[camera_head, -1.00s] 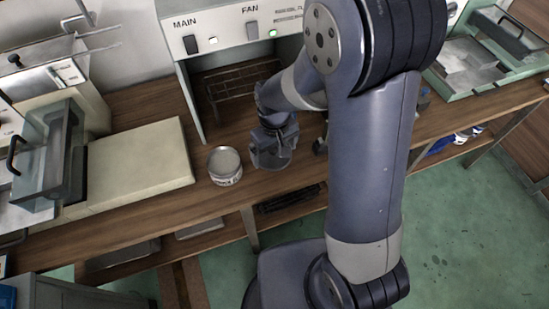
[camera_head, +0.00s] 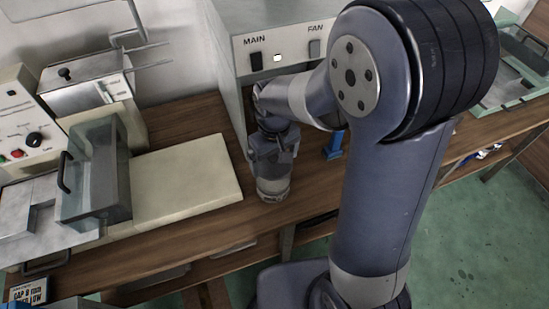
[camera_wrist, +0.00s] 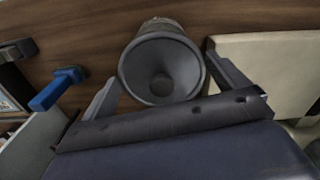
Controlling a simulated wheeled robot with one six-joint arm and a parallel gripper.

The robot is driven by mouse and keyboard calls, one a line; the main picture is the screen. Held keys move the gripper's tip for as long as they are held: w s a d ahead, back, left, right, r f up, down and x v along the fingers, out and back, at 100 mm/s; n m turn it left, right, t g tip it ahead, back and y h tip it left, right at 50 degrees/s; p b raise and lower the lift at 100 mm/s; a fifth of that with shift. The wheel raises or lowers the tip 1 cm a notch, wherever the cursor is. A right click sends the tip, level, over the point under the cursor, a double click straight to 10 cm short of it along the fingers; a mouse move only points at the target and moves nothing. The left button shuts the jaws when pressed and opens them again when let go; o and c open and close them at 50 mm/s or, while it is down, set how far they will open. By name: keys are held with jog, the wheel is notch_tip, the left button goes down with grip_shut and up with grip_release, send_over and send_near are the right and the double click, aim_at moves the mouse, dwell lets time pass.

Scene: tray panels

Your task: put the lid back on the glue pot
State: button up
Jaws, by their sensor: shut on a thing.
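My gripper (camera_head: 273,172) is over the glue pot (camera_head: 273,190), a short pale-grey round pot on the wooden bench, just right of the cream slab. In the wrist view the two fingers (camera_wrist: 162,80) stand on either side of a round grey lid (camera_wrist: 162,62) with a raised rim and a darker middle. The gripper is shut on this lid. A strip of the pot's pale side (camera_wrist: 162,22) shows just beyond the lid. The gripper hides the pot's top in the head view, and I cannot tell whether the lid touches the pot.
The cream slab (camera_head: 185,178) lies close left of the pot. A cabinet (camera_head: 262,40) with MAIN and FAN switches stands behind. A blue object (camera_head: 335,146) stands to the right, partly behind my arm. The bench's front edge is close to the pot.

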jog(key=shift+f+b, duration=2.25)
jog(key=shift+f, duration=0.75)
jog(key=shift+f, duration=0.15)
jog(key=o, duration=0.6)
jog(key=shift+r+p, duration=2.85)
jog(key=shift+r, duration=0.7)
jog(key=shift+c, duration=0.4)
